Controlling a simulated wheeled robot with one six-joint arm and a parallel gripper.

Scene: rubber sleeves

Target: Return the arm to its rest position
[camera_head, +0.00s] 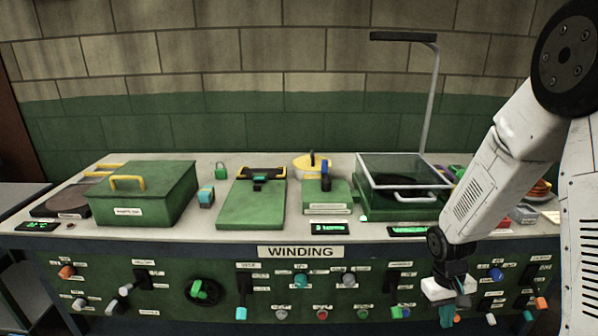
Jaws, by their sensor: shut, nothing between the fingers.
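My gripper (447,312) is at the lower right of the head view, pointing down in front of the bench's control panel. Its fingers look shut, with nothing seen between them. My white arm comes down from the upper right to it and hides part of the right side of the bench. Whether the gripper touches any knob or lever behind it, I cannot tell.
The WINDING bench (340,237) carries a green box with a yellow handle (145,193), a green clipboard-like plate (252,205) and a clear-lidded case (403,175). A lamp post (430,105) rises behind. Several knobs and levers stick out of the front panel (170,290).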

